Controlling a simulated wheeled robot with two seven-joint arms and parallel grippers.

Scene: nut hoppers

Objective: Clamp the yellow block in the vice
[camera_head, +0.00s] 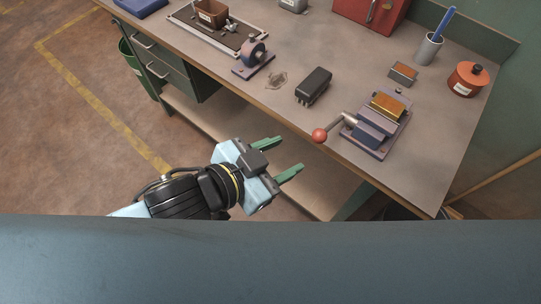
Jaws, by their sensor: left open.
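The yellow block (387,107) sits in the vice (369,134), between its jaws at the right part of the bench. I cannot tell whether the jaws press on it. The vice has a grey handle ending in a red ball (319,135), which points left toward the bench's front edge. My left gripper (285,156) is open and empty, off the front edge of the bench, left of and nearer than the red ball. Its two green fingers point right and up in the picture. My right gripper is not in view.
On the workbench (420,170), a black brush-like block (314,84) lies left of the vice. A small orange-topped box (403,73), a cup with a blue pen (429,48) and an orange container (467,79) stand behind it. A bearing-like fixture (254,55) stands further left.

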